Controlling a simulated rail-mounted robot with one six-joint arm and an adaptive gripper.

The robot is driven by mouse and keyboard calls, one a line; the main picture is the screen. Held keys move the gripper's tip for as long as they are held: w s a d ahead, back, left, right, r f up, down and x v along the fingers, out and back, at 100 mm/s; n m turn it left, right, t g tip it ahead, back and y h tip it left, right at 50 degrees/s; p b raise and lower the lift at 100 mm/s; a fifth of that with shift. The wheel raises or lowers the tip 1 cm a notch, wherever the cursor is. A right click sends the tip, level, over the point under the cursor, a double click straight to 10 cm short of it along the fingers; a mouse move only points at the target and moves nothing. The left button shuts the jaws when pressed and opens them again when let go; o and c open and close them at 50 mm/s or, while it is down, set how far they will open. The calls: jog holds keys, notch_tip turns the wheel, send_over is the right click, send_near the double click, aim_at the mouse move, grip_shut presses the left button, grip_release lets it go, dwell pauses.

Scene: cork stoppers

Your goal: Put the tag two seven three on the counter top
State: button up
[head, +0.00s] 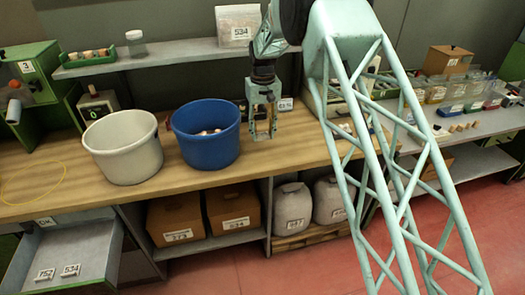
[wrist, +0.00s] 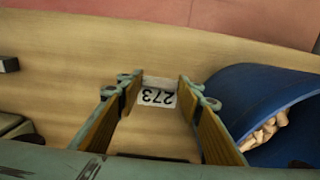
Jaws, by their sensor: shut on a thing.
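The tag 273 (wrist: 158,96) is a small white plate with black digits, upside down in the wrist view. It sits between the fingertips of my gripper (wrist: 155,90), which is shut on it. In the head view my gripper (head: 263,134) points down over the wooden counter top (head: 300,150), to the right of the blue bucket. The tag cannot be made out there. I cannot tell whether it touches the wood. The counter top also fills much of the wrist view (wrist: 80,45).
A blue bucket (head: 207,150) with corks stands close left of my gripper, and a pale bucket (head: 123,160) further left. An open drawer (head: 85,250) at lower left holds tags 752 (head: 44,275) and 534 (head: 71,270). Bare wood lies in front of my gripper.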

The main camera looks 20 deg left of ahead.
aim_at(263, 139)
jog(key=shift+f, duration=2.45)
jog(key=shift+f, duration=1.85)
jog(key=shift+f+b, duration=0.15)
jog(key=shift+b, duration=0.15)
jog(key=o, duration=0.7)
jog(key=shift+o, duration=0.2)
jog(key=shift+r+p, duration=0.45)
jog(key=shift+r, duration=5.7)
